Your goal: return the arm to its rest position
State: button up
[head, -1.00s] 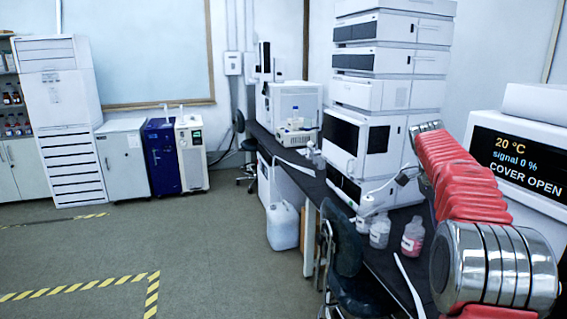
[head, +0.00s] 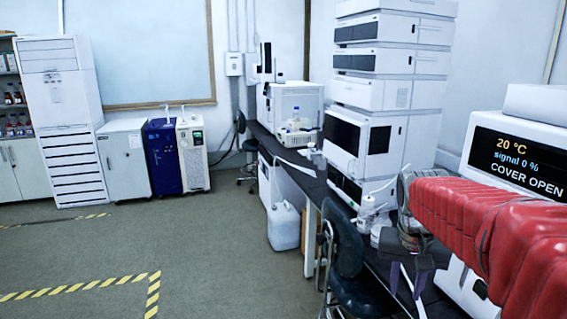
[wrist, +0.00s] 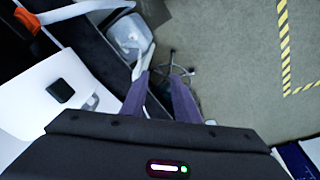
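My arm, with its red ribbed cover, crosses the right side of the head view. My gripper (head: 408,290) hangs from it over the bench's front edge, pointing down, with dark purple fingers. In the wrist view my gripper (wrist: 162,80) shows two fingers clearly apart with nothing between them. It is open and empty. The floor and a stool base (wrist: 185,68) show beyond the fingertips.
The dark bench (head: 312,182) bears the chromatography stack (head: 388,95) and an instrument with a display reading COVER OPEN (head: 515,160). A dark chair (head: 345,245) and a white canister (head: 284,226) stand before the bench. The floor at left is clear.

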jog(key=s+a+n+t, duration=0.2)
jog(key=s+a, duration=0.3)
jog(key=s, duration=0.4)
jog(key=s+a+f+n+t+y, duration=0.1)
jog(key=s+a+n, duration=0.1)
jog(key=s+a, duration=0.3)
jog(key=s, duration=0.4)
jog(key=shift+a+n+t, duration=0.3)
jog(key=shift+t, duration=0.1)
jog(key=shift+a, duration=0.15)
